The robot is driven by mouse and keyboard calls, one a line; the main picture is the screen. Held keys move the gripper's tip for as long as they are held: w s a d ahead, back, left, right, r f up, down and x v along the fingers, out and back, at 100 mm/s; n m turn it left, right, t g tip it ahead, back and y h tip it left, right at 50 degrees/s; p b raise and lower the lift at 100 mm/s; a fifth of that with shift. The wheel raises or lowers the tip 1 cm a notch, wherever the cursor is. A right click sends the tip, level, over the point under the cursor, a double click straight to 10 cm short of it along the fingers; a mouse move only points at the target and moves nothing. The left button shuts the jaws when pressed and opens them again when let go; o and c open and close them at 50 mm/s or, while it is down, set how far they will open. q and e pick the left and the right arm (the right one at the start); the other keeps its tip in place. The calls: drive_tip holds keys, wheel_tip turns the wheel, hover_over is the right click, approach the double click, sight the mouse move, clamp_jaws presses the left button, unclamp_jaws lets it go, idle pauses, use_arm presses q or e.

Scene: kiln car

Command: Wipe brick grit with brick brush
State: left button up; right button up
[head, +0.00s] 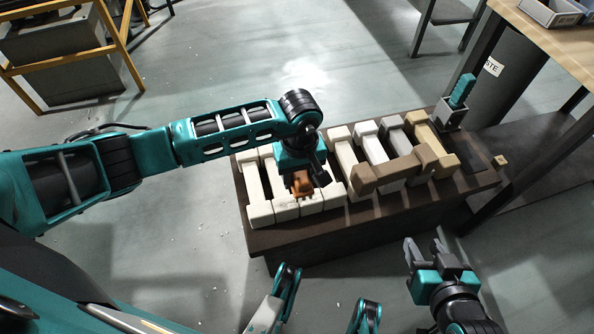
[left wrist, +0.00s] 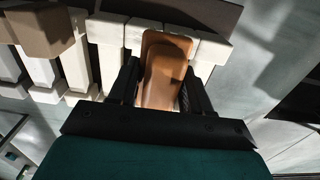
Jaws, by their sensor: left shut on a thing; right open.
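My left gripper (head: 303,172) is shut on a brown brick brush (head: 301,186) and holds it over the pale bricks at the left part of the kiln car (head: 300,238). In the left wrist view the brush (left wrist: 164,75) sits between the two dark fingers, with pale bricks (left wrist: 110,32) behind it. Whether its underside touches the bricks cannot be told. Small pale specks, perhaps grit, lie on the floor (head: 200,226); any grit under the brush is hidden. My right gripper (head: 428,248) is open and empty, in front of the car's right half.
A brown brick (head: 400,171) lies across several upright-ended bricks. A teal-handled tool (head: 462,90) stands in a grey holder (head: 449,114) at the car's right end. A small tan block (head: 500,161) is at the right edge. A wooden table (head: 560,45) with a grey bin stands at upper right.

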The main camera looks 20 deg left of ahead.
use_arm(q)
drive_tip(key=shift+s+a, duration=0.1)
use_arm(e)
drive_tip(key=shift+a, duration=0.15)
drive_tip(key=shift+f, duration=0.1)
use_arm(q)
drive_tip(key=shift+f+b, duration=0.65)
drive_tip(key=shift+b, duration=0.1)
wheel_tip(320, 180, down, 3)
drive_tip(key=shift+r+b, duration=0.15)
drive_tip(key=shift+b, duration=1.05)
drive_tip(key=shift+f+b, duration=0.6)
drive_tip(key=shift+f, duration=0.05)
use_arm(e)
drive_tip(key=shift+w+a+f+y, duration=0.2)
drive_tip(key=shift+a+f, duration=0.2)
drive_tip(key=shift+a, duration=0.05)
drive_tip(key=shift+w+a+f+y, duration=0.15)
drive_tip(key=shift+a+f+y, duration=0.05)
drive_tip(key=shift+a+f, duration=0.2)
